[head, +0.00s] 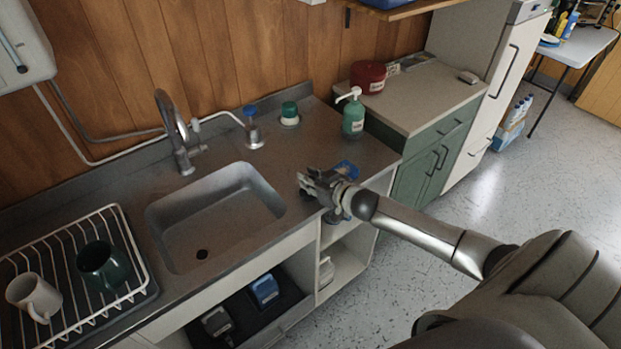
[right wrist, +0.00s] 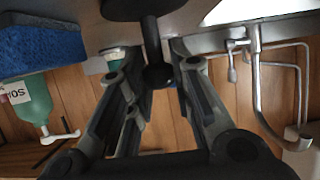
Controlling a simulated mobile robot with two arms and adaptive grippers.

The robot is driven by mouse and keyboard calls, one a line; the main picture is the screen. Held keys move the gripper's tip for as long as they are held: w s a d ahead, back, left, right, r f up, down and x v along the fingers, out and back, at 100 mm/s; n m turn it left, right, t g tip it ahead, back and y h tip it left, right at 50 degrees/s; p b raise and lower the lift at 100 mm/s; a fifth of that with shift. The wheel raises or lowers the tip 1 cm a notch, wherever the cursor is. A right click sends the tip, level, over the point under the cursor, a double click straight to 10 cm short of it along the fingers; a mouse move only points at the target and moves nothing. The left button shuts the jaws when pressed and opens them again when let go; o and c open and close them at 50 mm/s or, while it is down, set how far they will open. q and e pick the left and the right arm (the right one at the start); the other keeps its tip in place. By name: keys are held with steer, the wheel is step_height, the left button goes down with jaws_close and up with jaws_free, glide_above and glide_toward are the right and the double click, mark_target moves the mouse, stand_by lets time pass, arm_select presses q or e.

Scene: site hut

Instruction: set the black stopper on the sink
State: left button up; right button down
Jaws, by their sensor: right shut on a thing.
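The sink (head: 225,215) is a grey basin set in the counter, empty, with a dark drain hole in its floor. My right gripper (head: 306,184) is over the counter, just right of the basin. In the right wrist view my right gripper (right wrist: 160,82) is shut on the black stopper (right wrist: 152,40), its fingers around the knob end of the stem, with the dark wide part at the top of the picture. In the head view the stopper cannot be made out behind the gripper. My left gripper is not in view.
A blue sponge (head: 346,168) lies on the counter close beside my right gripper. A green soap bottle (head: 353,117) and a green-topped pot (head: 289,114) stand behind. The tap (head: 178,135) rises behind the basin. A dish rack (head: 62,235) with two mugs stands left.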

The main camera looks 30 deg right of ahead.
steer(key=shift+f, duration=0.2)
steer(key=c, duration=1.3)
jaws_free()
steer(key=shift+s+r, duration=0.1)
steer(key=shift+r, duration=0.1)
steer(key=shift+s, duration=0.3)
steer(key=a+b+v, duration=0.1)
steer(key=v, duration=1)
steer(key=shift+d+r, duration=0.2)
steer(key=shift+d, duration=0.3)
steer(key=shift+s, duration=0.1)
